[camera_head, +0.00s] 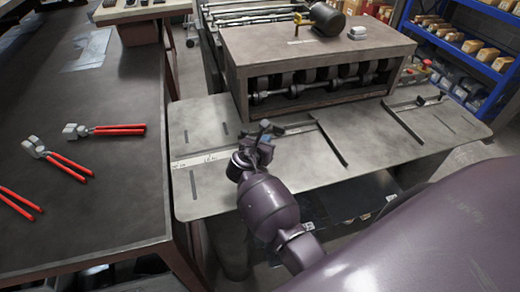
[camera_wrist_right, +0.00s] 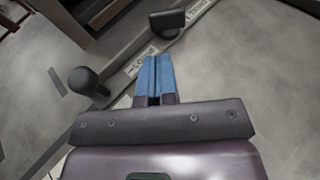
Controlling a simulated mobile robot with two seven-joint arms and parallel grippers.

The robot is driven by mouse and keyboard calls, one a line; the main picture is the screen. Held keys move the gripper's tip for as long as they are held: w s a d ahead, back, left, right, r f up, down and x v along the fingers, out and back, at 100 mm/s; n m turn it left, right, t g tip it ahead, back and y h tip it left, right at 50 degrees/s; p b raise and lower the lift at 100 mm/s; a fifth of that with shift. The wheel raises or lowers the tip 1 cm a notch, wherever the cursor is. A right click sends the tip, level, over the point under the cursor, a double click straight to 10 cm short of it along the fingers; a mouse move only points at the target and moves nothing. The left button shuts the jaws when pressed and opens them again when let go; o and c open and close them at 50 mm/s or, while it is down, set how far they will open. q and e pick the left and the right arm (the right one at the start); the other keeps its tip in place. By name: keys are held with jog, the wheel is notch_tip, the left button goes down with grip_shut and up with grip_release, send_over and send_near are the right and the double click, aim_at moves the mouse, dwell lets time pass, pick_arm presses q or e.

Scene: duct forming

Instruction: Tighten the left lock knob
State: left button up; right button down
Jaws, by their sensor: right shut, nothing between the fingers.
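My right gripper (camera_head: 264,139) is over the left part of the machine's metal table (camera_head: 355,165). In the wrist view its blue fingers (camera_wrist_right: 154,62) are together with nothing between them. A round black knob (camera_wrist_right: 86,80) stands on the slotted metal bar (camera_wrist_right: 128,66), left of the fingers and apart from them. A black block-shaped piece (camera_wrist_right: 167,19) sits farther along the bar, just beyond the fingertips. I cannot tell for sure which of the two is the left lock knob. In the head view the gripper mostly hides this spot. My left gripper is not in view.
The machine's grey housing (camera_head: 315,48) with rollers stands behind the table. A similar bar with a small black knob (camera_head: 420,100) is at the right. Red-handled pliers (camera_head: 118,130) lie on the dark bench (camera_head: 110,200) at left. Blue shelving (camera_head: 470,55) stands at back right.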

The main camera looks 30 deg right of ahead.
aim_at(275, 129)
jog(key=b+x, duration=0.2)
jog(key=x, duration=0.2)
jog(key=shift+r, duration=0.15)
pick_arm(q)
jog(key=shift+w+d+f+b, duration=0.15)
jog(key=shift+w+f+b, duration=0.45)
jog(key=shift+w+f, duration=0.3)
pick_arm(e)
jog(key=shift+w+d+r, duration=0.15)
jog(key=shift+w+d, duration=0.3)
jog(key=shift+d, duration=0.25)
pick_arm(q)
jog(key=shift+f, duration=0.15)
